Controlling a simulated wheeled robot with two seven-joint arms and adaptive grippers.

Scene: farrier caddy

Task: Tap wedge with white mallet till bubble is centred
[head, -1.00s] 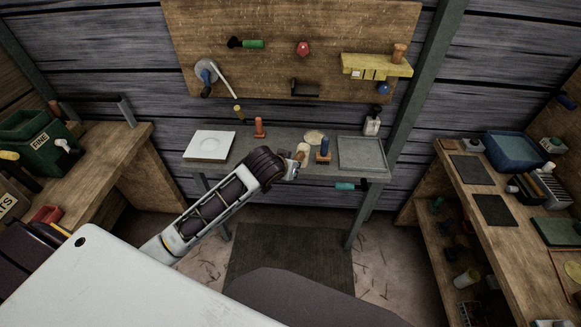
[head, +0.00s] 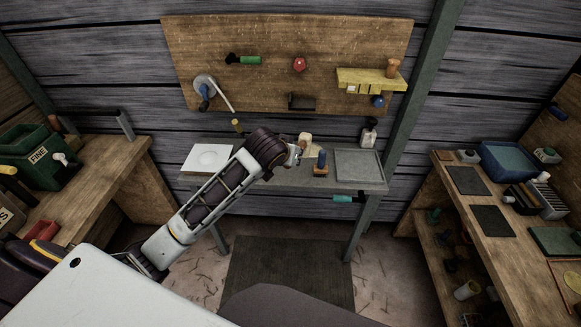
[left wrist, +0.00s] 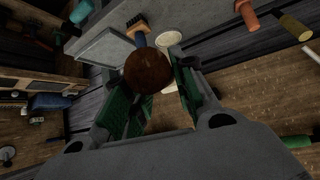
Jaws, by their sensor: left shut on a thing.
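My left gripper (head: 296,153) is over the back bench in the head view. It is shut on what looks like the white mallet (head: 306,141), whose pale head shows just beyond the fingers. In the left wrist view, a round brown end (left wrist: 147,72), probably the mallet's handle butt, sits between the green-padded fingers and hides most of what lies beyond. I cannot make out the wedge or a bubble. My right gripper is not in view.
A grey tray (head: 360,166) and a white bottle (head: 368,133) are farther right. A pegboard (head: 270,75) with tools hangs behind. Side benches stand left and right.

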